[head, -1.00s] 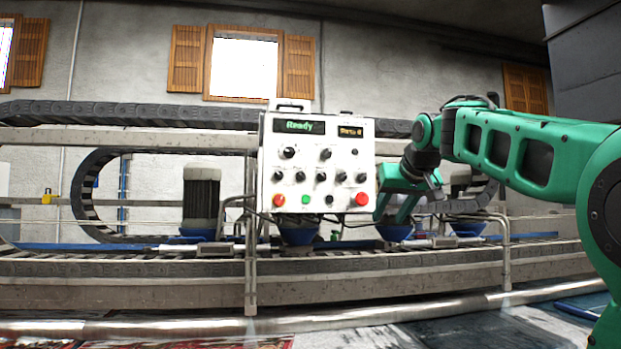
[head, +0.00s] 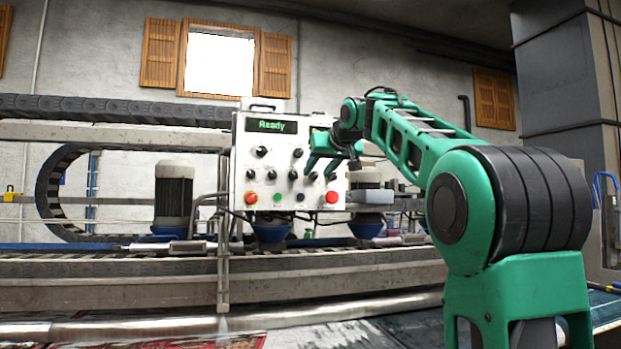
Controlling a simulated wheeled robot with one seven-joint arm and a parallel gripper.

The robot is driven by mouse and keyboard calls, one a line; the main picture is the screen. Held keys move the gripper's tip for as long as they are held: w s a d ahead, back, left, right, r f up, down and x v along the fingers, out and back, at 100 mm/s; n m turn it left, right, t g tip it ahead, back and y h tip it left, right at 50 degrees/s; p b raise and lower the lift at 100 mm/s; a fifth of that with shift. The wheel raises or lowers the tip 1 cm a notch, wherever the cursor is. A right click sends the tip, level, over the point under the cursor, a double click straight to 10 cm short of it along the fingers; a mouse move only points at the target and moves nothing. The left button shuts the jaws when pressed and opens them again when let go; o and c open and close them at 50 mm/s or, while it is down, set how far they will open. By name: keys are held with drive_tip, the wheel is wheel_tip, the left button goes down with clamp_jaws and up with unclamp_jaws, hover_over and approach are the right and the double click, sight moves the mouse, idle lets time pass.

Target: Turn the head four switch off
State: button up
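The white control panel (head: 240,150) stands in the middle of the head view, with a green "Ready" display (head: 272,126) at its top. Two black knobs sit below it, one at left (head: 261,152) and one at centre (head: 297,153). Below is a row of several smaller black switches (head: 271,175). Their labels are too small to read, so I cannot tell which is head four. My gripper (head: 322,166) is in front of the panel's right side, its green fingers apart with nothing visible between them. It covers the upper right display and knob. Contact cannot be told.
The panel's bottom row has a red button (head: 250,198), a green button (head: 277,197), a black knob (head: 300,197) and a larger red button (head: 331,197). Behind run the scrubber's metal rails (head: 120,265) and a motor (head: 174,190). A grey column (head: 560,80) stands at right.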

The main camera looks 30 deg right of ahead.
sight(314, 176)
drive_tip(key=shift+x, duration=1.25)
drive_tip(key=shift+c, duration=0.5)
